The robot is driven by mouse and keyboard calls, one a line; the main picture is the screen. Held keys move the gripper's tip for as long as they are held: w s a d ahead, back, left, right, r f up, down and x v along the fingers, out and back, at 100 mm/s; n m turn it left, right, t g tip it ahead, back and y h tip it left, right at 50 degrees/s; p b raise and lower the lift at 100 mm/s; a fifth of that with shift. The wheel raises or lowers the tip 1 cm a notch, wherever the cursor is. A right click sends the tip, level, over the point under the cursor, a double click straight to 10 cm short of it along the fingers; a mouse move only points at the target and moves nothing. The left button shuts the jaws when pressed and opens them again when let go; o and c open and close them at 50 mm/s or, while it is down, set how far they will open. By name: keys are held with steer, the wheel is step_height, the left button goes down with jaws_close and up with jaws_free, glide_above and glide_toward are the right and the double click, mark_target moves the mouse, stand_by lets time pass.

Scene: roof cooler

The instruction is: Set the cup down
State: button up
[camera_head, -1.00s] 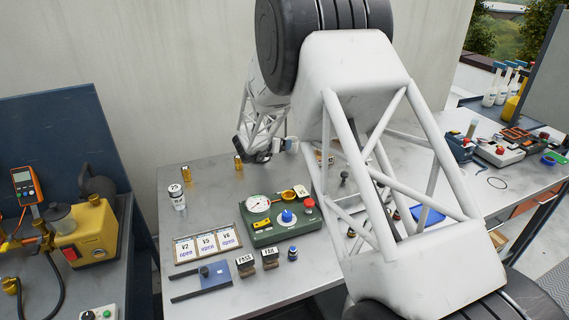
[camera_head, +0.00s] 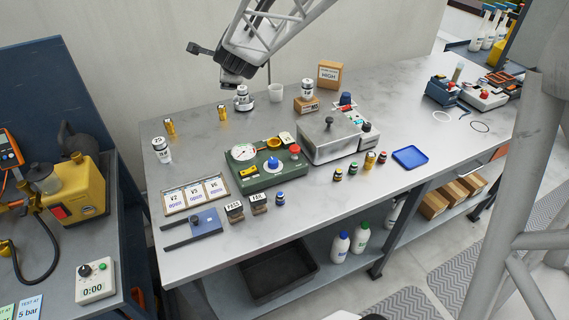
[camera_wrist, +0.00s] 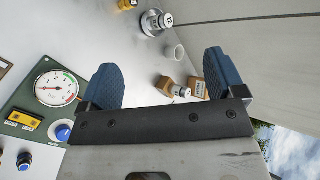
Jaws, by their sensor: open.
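A small white cup (camera_head: 276,92) stands upright on the back part of the grey table (camera_head: 200,130), near the wall. It also shows in the wrist view (camera_wrist: 174,53), beyond the gap between my fingers. My gripper (camera_wrist: 160,70) is open, with its two blue fingers wide apart and nothing between them. In the head view my gripper (camera_head: 232,84) hangs over the back of the table, left of the cup and close to a labelled canister on a round metal base (camera_head: 243,101). The fingertips are hard to make out there.
Right of the cup are a cardboard box (camera_head: 329,75) and a labelled canister (camera_head: 307,89) on a wooden block. A green gauge box (camera_head: 265,165) and grey machine (camera_head: 330,139) stand in front. Brass fittings (camera_head: 170,127) are at left. Bare table lies between.

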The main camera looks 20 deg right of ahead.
steer(key=s+n+g, duration=0.4)
steer(key=s+n, duration=0.7)
steer(key=s, duration=0.9)
steer(key=s+a+f+n+g, duration=0.1)
steer(key=s+n+g, duration=0.3)
steer(key=s+n, duration=0.6)
steer(key=s, duration=1)
steer(key=shift+s+a+n, duration=0.2)
steer(key=shift+s+n, duration=0.15)
steer(key=shift+n, duration=0.05)
steer(key=shift+f, duration=0.1)
